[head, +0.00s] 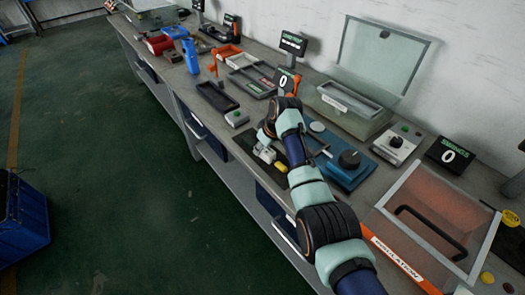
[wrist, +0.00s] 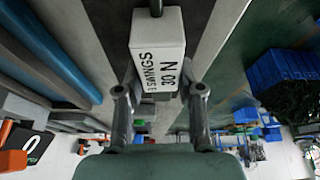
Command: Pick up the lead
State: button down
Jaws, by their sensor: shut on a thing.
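My gripper (wrist: 158,72) is shut on a white block (wrist: 157,45), with one finger along each side of it. The block carries the black print "3 SWINGS" and "30 N". A short dark cord (wrist: 156,8) meets the block at the top edge of the wrist view and leaves the picture. I cannot tell whether this cord is the lead. In the head view, my gripper (head: 264,152) is low over a dark mat on the bench, and small pale parts show around it. My arm hides part of that spot.
A dark tray (head: 217,97) lies to the left.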

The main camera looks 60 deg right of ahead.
notch_tip(320, 180, up, 20)
jog(key=p, duration=0.7)
